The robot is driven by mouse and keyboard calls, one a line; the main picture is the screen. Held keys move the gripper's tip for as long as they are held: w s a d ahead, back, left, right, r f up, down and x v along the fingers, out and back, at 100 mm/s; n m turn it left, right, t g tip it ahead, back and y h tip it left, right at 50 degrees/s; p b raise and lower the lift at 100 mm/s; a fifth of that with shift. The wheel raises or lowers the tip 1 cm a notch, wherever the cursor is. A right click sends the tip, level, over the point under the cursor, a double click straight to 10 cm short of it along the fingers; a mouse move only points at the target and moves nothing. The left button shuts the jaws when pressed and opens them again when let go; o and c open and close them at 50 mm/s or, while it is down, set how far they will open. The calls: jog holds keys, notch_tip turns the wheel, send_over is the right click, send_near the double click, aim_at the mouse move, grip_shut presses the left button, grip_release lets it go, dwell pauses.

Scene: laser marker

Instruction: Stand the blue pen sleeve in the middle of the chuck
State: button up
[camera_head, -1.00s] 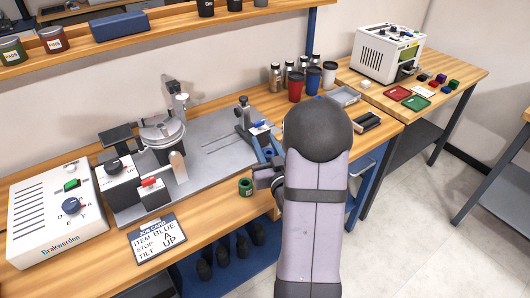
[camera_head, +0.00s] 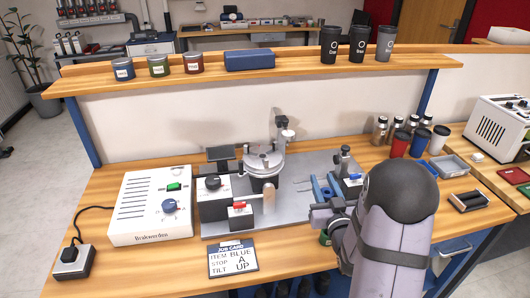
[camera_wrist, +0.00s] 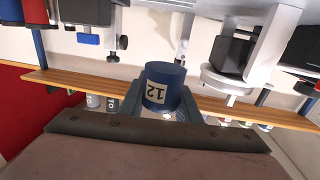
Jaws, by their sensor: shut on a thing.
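The blue pen sleeve (camera_wrist: 165,85), a short cylinder with a white label reading 12, sits between my gripper's two fingers in the wrist view. My gripper (camera_head: 324,190) is shut on it. In the head view it is over the grey base plate's front right part, right of the chuck, and the sleeve is hard to make out between the blue-grey fingers. The chuck (camera_head: 264,160) is a round metal disc on the machine. It also shows in the wrist view (camera_wrist: 228,84), right of the sleeve and apart from it.
A clamp post (camera_head: 345,168) stands close right of my gripper. A red-tipped lever (camera_head: 239,206) is in front of the chuck. The job card (camera_head: 233,258) reads item blue, stop A, tilt up. The control box (camera_head: 150,207) is left.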

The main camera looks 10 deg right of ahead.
jog(key=w+a+r+n+y, duration=0.1)
jog(key=w+a+r+y, duration=0.1)
jog(key=w+a+r, duration=0.1)
jog(key=w+a+r+n+y+p, duration=0.1)
jog(key=w+a+r+n+y, duration=0.1)
jog(key=w+a+r, duration=0.1)
jog(key=w+a+r+n+y, duration=0.1)
jog(key=w+a+r+y, duration=0.1)
jog(key=w+a+r, duration=0.1)
jog(key=shift+w+a+g, duration=0.25)
jog(key=shift+w+g, duration=0.05)
jog(key=shift+w, duration=0.4)
jog(key=w+a+r+n+g+y, duration=0.4)
jog(key=w+a+r+n+y, duration=0.1)
jog(key=a+r+y, duration=0.3)
jog(key=shift+n+g+y, duration=0.3)
jog(key=shift+n, duration=0.3)
jog(key=shift+w+a+f+p, duration=0.15)
jog(key=shift+f+p, duration=0.3)
jog(key=shift+f, duration=2.15)
jog(key=shift+w+a+f+p, duration=0.15)
jog(key=shift+f+p, duration=0.3)
jog(key=shift+f, duration=2.1)
jog(key=shift+d+f, duration=0.1)
